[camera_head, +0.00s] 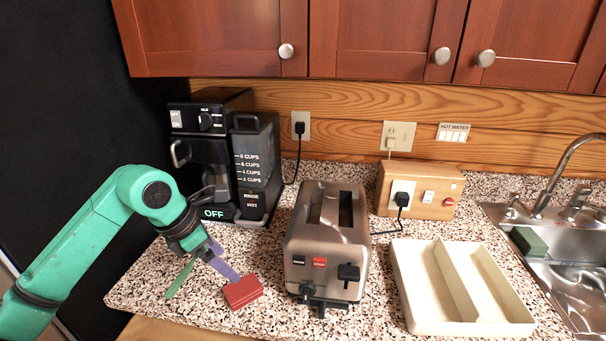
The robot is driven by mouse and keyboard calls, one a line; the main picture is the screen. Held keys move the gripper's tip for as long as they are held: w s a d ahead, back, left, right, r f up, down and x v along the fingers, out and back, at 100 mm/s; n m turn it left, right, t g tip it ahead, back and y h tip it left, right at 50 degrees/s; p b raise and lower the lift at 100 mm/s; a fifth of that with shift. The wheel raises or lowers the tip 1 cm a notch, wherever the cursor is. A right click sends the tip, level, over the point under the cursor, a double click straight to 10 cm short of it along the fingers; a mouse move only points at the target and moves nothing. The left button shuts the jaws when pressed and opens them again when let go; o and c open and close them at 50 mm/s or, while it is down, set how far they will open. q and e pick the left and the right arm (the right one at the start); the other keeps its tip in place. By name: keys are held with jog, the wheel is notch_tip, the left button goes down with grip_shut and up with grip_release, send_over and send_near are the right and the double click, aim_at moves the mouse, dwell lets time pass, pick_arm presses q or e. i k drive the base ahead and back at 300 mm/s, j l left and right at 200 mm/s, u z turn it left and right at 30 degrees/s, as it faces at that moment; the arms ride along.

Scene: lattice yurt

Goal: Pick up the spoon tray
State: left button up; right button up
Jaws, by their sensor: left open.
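The spoon tray (420,290) is a cream, shallow tray with a divider making two long compartments. It lies flat on the speckled counter at the right, between the toaster and the sink, and looks empty. My left gripper (197,279) is open at the left of the counter, with one green finger and one purple finger. It is far from the tray, with the toaster between them. My right gripper is out of view.
A steel toaster (325,245) stands mid-counter. A red block (242,291) lies by my left gripper's purple finger. A coffee maker (225,160) stands behind. A wooden socket box (425,191) is behind the tray. The sink (575,262) is at the right.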

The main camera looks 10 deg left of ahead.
aim_at(448, 289)
jog(key=k+l, duration=0.25)
jog(key=l, duration=0.15)
jog(key=k+l, duration=0.25)
jog(key=l, duration=0.2)
jog(key=k+l, duration=0.25)
jog(key=l, duration=0.15)
jog(key=k+l, duration=0.25)
jog(key=l, duration=0.2)
